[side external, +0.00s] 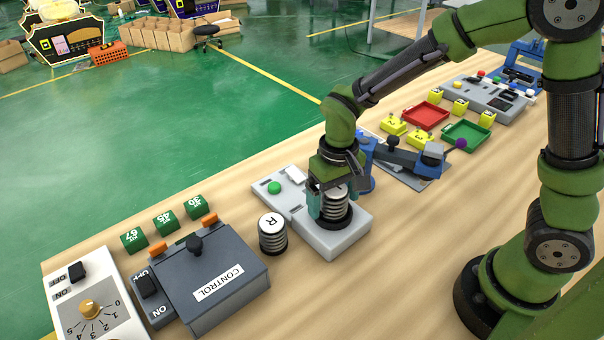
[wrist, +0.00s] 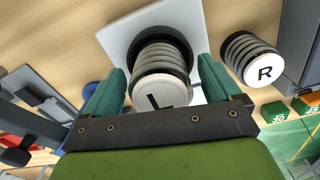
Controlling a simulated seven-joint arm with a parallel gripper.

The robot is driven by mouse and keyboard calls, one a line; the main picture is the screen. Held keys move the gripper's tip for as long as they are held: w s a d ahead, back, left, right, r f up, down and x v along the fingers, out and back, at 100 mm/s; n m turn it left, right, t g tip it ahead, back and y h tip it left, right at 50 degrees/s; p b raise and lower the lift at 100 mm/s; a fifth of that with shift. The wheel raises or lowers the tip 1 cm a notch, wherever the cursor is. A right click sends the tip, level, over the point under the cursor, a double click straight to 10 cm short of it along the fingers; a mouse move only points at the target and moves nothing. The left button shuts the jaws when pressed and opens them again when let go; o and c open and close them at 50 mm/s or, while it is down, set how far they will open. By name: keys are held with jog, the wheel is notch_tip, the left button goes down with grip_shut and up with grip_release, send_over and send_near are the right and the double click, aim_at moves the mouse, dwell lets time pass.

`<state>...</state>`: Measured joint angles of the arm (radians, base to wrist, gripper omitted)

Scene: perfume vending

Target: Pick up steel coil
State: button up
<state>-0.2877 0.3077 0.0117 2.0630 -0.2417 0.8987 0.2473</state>
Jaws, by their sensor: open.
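A steel coil (side external: 335,203) with black and silver rings stands upright on a black round seat on the white-grey block (side external: 336,243). In the wrist view this coil (wrist: 160,75) has the letter L on its pale top. My gripper (side external: 331,206) is over it, pointing down, with its teal fingers on either side of the coil. In the wrist view the fingers of my gripper (wrist: 163,85) stand apart with small gaps to the coil. A second steel coil (side external: 272,234), marked R, stands on the table beside the block; it also shows in the wrist view (wrist: 252,60).
A grey CONTROL box (side external: 215,285) with a black knob stands left of the R coil. Green numbered blocks (side external: 165,222) lie behind it. A blue and grey lever device (side external: 405,158), yellow blocks and red (side external: 425,115) and green trays lie to the right. The front table is clear.

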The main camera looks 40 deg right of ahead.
jog(key=c, duration=1.3)
jog(key=shift+r, duration=0.15)
